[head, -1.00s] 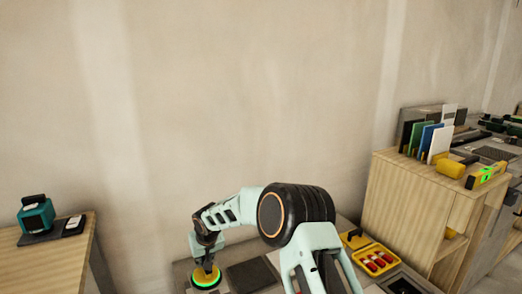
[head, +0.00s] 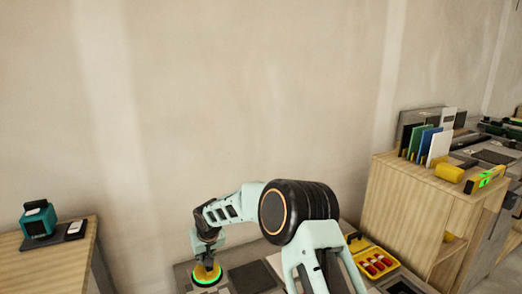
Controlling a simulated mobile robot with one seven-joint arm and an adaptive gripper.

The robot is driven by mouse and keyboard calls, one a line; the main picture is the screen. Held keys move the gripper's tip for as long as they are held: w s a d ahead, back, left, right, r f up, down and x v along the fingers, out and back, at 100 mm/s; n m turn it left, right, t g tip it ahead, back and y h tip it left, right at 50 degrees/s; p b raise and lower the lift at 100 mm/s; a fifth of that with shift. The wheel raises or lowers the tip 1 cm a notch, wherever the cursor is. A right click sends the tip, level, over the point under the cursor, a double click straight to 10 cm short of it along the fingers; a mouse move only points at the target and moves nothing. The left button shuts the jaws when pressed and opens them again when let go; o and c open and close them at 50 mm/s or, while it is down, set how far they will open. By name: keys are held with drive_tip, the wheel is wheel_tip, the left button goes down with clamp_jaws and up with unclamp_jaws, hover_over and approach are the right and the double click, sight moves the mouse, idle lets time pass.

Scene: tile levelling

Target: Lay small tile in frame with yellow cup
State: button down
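My gripper (head: 207,262) points down at the bottom of the head view, at the end of my bent arm. Directly below it is the yellow cup (head: 206,273), a round yellow piece with a glowing green ring around its lower edge. The gripper appears to meet the top of the cup, but its fingers are too small and dark to tell whether they are closed. The cup is low over the grey work surface (head: 183,276). A dark square tile (head: 251,277) lies to its right. No small tile or frame can be made out clearly under the cup.
A yellow tray with red items (head: 375,264) lies right of my arm. A wooden cabinet (head: 412,215) at the right bears upright coloured tiles (head: 424,140), a yellow roller-like piece (head: 449,172) and a yellow level (head: 484,180). A teal device (head: 38,219) stands on the left wooden table (head: 45,272).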

drive_tip(key=d+p, duration=0.1)
drive_tip(key=d, duration=7.1)
drive_tip(key=shift+s+d+p, duration=0.15)
drive_tip(key=shift+s+p, duration=0.15)
drive_tip(key=shift+s, duration=0.15)
drive_tip(key=shift+r, duration=0.15)
drive_tip(key=shift+f, duration=0.2)
drive_tip(key=shift+f+b, duration=0.8)
drive_tip(key=shift+f, duration=0.2)
